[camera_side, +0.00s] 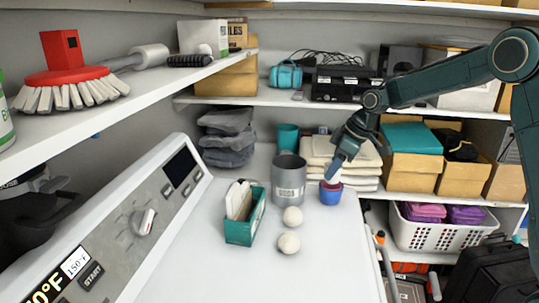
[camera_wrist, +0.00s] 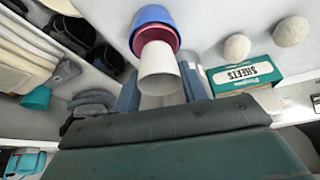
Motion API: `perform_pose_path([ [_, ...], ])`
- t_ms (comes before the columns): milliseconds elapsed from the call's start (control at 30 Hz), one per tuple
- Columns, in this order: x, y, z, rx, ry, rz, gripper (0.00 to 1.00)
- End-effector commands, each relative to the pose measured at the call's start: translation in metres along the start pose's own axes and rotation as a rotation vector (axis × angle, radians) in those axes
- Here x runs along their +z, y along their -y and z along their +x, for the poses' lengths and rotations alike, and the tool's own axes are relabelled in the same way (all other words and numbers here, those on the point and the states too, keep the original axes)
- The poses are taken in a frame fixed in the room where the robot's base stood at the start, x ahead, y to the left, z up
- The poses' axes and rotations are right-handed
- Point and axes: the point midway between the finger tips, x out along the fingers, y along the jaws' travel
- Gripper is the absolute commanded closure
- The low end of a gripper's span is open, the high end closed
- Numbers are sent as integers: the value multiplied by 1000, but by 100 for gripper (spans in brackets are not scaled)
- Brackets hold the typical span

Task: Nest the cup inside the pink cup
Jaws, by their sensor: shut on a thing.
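A blue cup (camera_side: 330,196) stands on the white machine top near its right edge. The pink cup (camera_wrist: 163,32) sits inside the blue cup, which also shows in the wrist view (camera_wrist: 150,14); in the side view only a pink rim (camera_side: 331,185) shows. My gripper (camera_side: 335,170) points down directly over these cups. It is shut on a white cup (camera_wrist: 159,68), seen between the fingers in the wrist view. The white cup's far end overlaps the pink cup's mouth and seems to enter it; how deep is hidden.
A grey canister (camera_side: 289,181) stands close left of the cups, with a teal cup (camera_side: 288,137) behind it. Two pale balls (camera_side: 292,216) (camera_side: 289,242) and a green sheets box (camera_side: 239,230) lie nearer. Folded towels (camera_side: 350,160) are stacked behind the cups. The front top is clear.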

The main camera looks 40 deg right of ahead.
Motion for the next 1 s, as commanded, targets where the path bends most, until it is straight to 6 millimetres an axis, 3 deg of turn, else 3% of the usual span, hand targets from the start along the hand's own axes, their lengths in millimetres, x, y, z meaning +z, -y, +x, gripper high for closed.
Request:
perform_pose_path([
  [367,7,0,17,-2,0,-1,79],
  [1000,8,0,19,-1,-1,-1,79],
])
